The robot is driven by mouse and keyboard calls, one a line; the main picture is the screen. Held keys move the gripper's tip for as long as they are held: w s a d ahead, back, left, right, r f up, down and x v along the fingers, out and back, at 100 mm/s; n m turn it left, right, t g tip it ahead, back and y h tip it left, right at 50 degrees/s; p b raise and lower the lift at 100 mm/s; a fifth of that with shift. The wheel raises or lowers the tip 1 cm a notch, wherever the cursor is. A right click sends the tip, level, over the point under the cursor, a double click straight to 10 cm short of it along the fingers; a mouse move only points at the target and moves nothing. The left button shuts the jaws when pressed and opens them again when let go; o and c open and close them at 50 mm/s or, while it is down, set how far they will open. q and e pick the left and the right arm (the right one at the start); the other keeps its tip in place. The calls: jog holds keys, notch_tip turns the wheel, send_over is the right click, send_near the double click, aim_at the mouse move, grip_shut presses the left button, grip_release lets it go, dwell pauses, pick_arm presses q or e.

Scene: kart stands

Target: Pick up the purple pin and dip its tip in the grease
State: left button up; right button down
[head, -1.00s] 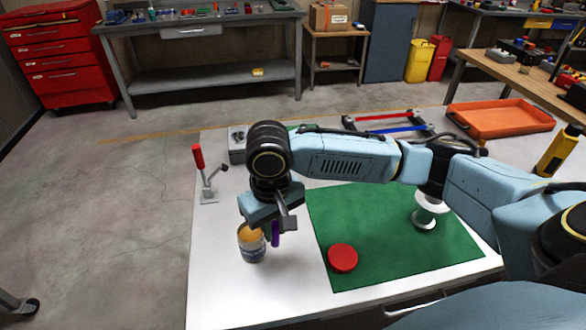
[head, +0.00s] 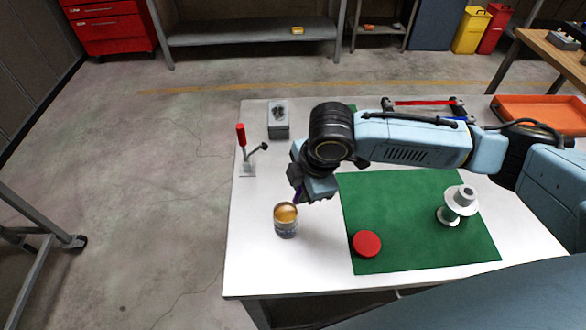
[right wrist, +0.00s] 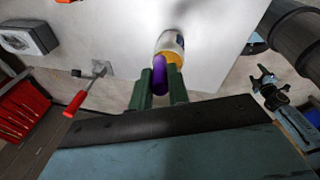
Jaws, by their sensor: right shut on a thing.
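My right gripper (head: 298,194) is shut on the purple pin (right wrist: 160,74), which shows between its two green fingers in the right wrist view. In the head view only a sliver of the pin (head: 298,195) shows under the gripper. The grease can (head: 286,226) stands open on the white table, with amber grease (head: 286,212) inside. The gripper is above and slightly right of the can. In the right wrist view the can (right wrist: 171,40) lies just beyond the pin. I cannot tell whether the pin's tip touches the grease. My left gripper is not in view.
A red round lid (head: 367,243) and a white spool (head: 457,204) are on the green mat (head: 400,200). A red-handled toggle clamp (head: 243,150) and a grey block (head: 278,120) stand at the table's left side. The table (head: 250,260) is bare around the can.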

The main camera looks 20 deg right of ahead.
aim_at(296, 199)
jog(key=n, duration=0.1)
jog(key=a+r+n+y+p, duration=0.1)
jog(key=n, duration=0.1)
jog(key=r+n+p, duration=0.1)
jog(key=n, duration=0.1)
jog(key=shift+w+a+r+g+y, duration=0.1)
jog(key=shift+w+a+g+y, duration=0.1)
jog(key=shift+g+y, duration=0.1)
jog(key=f+n+b, duration=0.1)
jog(key=f+b, duration=0.1)
jog(key=f+n+b, duration=0.1)
jog(key=b, duration=0.1)
jog(key=f+b, duration=0.2)
jog(key=shift+a+f+n+y, duration=0.3)
jog(key=shift+n, duration=0.1)
jog(key=shift+f, duration=0.5)
dwell(0.7)
jog(key=shift+s+f+g, duration=0.1)
jog(key=shift+f+g, duration=0.05)
jog(key=shift+g, duration=0.15)
dwell(1.9)
jog(key=shift+p, duration=0.3)
